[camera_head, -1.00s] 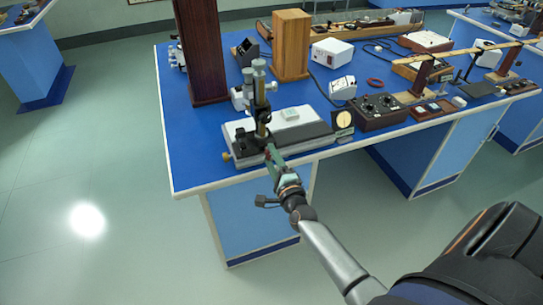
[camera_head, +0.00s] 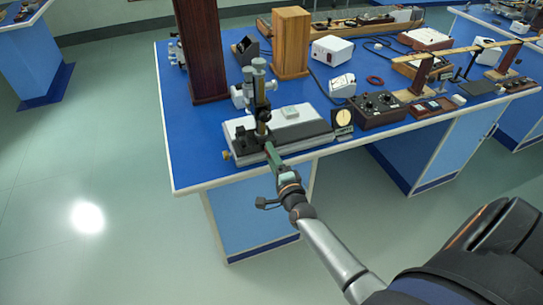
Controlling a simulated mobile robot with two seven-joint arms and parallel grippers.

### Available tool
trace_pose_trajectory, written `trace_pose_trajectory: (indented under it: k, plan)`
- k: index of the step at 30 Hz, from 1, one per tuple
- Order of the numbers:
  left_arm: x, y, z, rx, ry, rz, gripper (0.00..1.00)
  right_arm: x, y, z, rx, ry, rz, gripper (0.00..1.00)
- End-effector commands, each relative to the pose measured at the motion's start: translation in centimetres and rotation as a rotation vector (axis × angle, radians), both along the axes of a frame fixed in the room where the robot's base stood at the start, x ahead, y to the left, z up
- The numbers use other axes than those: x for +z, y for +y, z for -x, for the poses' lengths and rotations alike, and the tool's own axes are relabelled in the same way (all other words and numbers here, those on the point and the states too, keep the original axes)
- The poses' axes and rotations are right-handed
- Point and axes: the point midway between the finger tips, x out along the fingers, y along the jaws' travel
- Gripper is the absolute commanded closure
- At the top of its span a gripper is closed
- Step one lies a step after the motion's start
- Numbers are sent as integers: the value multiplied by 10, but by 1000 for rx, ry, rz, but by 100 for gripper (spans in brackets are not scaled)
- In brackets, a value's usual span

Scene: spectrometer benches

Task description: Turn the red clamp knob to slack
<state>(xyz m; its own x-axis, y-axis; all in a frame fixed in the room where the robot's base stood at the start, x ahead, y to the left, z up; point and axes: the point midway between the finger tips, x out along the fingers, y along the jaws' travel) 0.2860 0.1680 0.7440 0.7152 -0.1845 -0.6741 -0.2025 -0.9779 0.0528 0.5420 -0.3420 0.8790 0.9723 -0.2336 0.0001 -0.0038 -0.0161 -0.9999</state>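The measuring instrument (camera_head: 290,132), a grey and white bed with an upright brass and silver microscope (camera_head: 260,97), stands at the front left of the blue bench. My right gripper (camera_head: 270,149) reaches in from the lower right. Its green fingertips are at the instrument's front edge, just below the foot of the upright. I cannot make out the red clamp knob; the fingers may cover it. Whether the fingers are open or shut on something is too small to tell. My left gripper is not in view.
A dark wooden column (camera_head: 201,50) and a lighter wooden block (camera_head: 291,42) stand behind the instrument. The bench surface left of the instrument is clear.

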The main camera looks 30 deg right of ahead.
Motion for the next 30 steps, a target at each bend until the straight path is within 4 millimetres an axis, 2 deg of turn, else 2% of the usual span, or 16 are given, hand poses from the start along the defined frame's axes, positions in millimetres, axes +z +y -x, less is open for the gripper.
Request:
trace_pose_trajectory:
  k: [1,8,17,23,30]
  plan:
    - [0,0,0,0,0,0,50,0,0,0,0,2,3,42]
    - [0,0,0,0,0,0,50,0,0,0,0,0,1,18]
    - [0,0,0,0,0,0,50,-1,1,3,0,1,-1,18]
    - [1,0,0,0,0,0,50,-1,6,27,0,2,-3,18]
    - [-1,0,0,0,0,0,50,-2,18,75,-1,3,-2,18]
